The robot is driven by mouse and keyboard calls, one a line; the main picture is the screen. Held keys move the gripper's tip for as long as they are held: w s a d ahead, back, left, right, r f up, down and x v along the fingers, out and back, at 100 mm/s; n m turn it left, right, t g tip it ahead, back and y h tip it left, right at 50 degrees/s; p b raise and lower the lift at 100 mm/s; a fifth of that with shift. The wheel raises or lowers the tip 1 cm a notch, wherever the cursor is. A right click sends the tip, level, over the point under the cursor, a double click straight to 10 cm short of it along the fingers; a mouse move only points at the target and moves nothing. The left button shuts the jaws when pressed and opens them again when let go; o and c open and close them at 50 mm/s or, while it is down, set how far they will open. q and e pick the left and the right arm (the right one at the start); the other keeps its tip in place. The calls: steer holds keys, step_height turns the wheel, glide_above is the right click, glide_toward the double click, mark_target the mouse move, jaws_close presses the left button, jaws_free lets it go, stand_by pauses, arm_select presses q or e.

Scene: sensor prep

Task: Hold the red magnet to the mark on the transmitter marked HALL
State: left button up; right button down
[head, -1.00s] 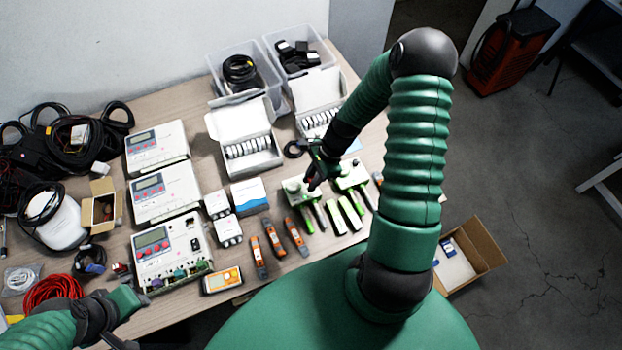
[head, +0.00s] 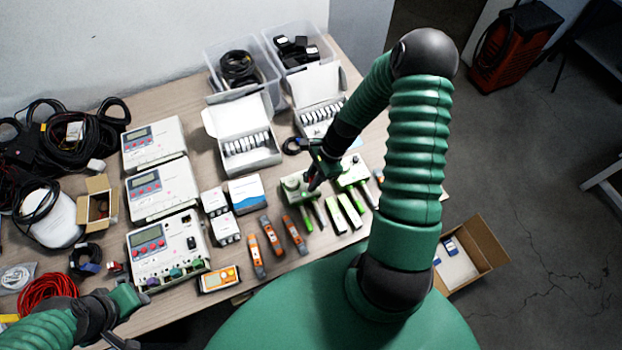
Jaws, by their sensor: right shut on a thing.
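My right gripper (head: 313,183) reaches down to the table at the green-and-white device (head: 293,187) on the left of a pair. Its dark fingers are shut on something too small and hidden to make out. I cannot tell whether the fingers touch the device. A similar green-and-white device (head: 352,168) lies just right of it. No HALL marking is readable on either.
White instruments (head: 160,190) stand left. Open white boxes (head: 250,155) and clear bins (head: 240,80) stand behind. A coiled red cable (head: 47,291) lies near my left gripper.

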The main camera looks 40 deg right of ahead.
steer(key=shift+d, duration=0.2)
steer(key=shift+a, duration=0.15)
steer(key=shift+a+r+p, duration=0.15)
steer(key=shift+a+p, duration=0.15)
steer(key=shift+d, duration=0.1)
stand_by(0.4)
steer(key=shift+f, duration=0.5)
steer(key=shift+f, duration=0.1)
steer(key=shift+f+b, duration=0.4)
